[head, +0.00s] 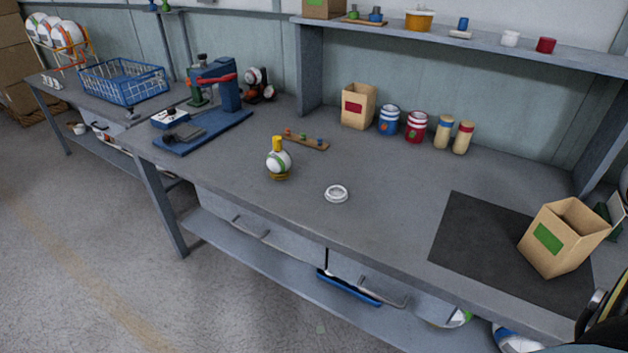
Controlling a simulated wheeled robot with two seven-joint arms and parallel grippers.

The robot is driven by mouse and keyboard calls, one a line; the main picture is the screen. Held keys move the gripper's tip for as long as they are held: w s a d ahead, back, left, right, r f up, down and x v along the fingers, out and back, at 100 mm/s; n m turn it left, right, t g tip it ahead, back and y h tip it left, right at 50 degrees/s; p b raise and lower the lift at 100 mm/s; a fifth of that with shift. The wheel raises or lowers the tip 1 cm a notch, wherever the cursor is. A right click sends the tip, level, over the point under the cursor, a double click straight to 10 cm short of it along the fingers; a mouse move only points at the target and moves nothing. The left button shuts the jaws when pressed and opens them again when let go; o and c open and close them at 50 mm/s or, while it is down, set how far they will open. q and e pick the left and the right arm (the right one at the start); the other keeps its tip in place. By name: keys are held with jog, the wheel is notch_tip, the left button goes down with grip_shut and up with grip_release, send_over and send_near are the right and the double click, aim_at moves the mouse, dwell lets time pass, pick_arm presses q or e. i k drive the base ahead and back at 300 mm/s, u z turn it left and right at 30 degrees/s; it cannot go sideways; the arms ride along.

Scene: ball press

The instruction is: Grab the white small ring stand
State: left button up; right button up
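The white small ring stand (336,194) lies flat on the grey workbench, near its front edge and left of the black mat. It is a low, round, open ring, with nothing on it and nothing touching it. My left gripper is not in view. A dark piece with a yellow strip, seemingly the end of my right arm (597,318), shows at the bottom right corner, far to the right of the ring. Its fingers cannot be made out clearly.
A white-and-green ball with a yellow top (279,161) sits on a gold stand left of the ring. A blue press (225,88), a cardboard box (358,106), jars and an open box (562,238) stand around. The bench around the ring is clear.

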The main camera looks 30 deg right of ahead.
aim_at(336, 194)
jog(key=z, duration=0.55)
jog(key=i, duration=0.8)
jog(key=z, duration=0.75)
